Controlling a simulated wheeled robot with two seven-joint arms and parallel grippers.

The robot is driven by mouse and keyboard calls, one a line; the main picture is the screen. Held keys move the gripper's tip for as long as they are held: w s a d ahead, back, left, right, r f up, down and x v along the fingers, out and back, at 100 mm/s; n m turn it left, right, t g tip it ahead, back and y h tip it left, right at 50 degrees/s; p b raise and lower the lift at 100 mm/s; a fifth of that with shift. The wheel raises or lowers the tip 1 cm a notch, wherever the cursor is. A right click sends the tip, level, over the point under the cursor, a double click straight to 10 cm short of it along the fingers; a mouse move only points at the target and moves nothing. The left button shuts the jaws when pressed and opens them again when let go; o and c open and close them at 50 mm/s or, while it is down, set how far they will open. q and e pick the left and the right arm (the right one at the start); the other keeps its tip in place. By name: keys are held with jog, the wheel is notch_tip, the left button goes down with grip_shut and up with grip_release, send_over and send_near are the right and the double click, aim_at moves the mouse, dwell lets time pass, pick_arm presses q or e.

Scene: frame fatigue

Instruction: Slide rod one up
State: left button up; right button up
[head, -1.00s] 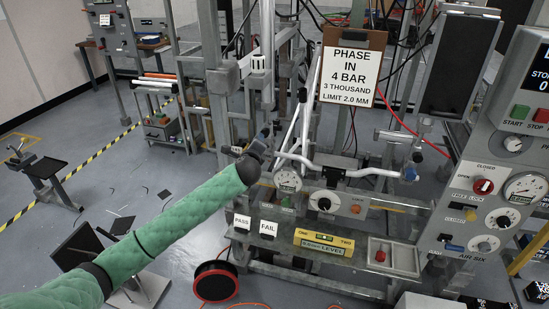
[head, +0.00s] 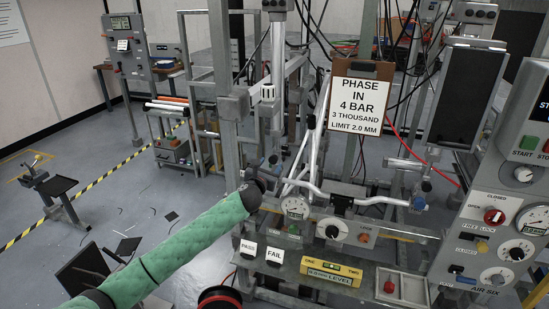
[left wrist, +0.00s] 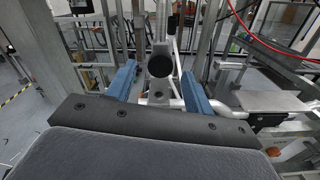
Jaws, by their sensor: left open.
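My left gripper (head: 270,168) is at the bicycle-frame test rig, beside the lower left of the pale frame tubes. In the left wrist view its two blue fingers (left wrist: 160,74) are apart. A round, dark-ended tube (left wrist: 160,65) shows between and beyond them, with no visible grip on it. A bright upright rod (head: 278,48) stands on the rig above the gripper. It carries no readable label, so I cannot tell whether it is rod one. My right gripper is not in view.
The frame's white tubes (head: 375,201) and a dial gauge (head: 296,207) are close to my left gripper. A grey post (head: 223,85) stands just left. PASS and FAIL tags (head: 274,255), a red-marked tray (head: 401,290) and the control panel (head: 490,225) are to the front and right.

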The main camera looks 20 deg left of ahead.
aim_at(273, 161)
pick_arm(q)
jog(key=w+p, duration=0.1)
jog(key=w, duration=0.3)
jog(key=shift+w+r, duration=0.1)
jog(key=shift+w, duration=0.3)
jog(key=shift+w+d+p, duration=0.1)
jog(key=shift+w+p, duration=0.25)
jog(key=shift+w, duration=0.3)
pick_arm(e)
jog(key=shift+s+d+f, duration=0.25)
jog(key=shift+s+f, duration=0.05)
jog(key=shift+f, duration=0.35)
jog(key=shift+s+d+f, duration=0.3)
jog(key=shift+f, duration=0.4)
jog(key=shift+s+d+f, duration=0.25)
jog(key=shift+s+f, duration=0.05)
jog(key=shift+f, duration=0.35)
pick_arm(q)
jog(key=shift+c, duration=0.2)
jog(key=c, duration=1.1)
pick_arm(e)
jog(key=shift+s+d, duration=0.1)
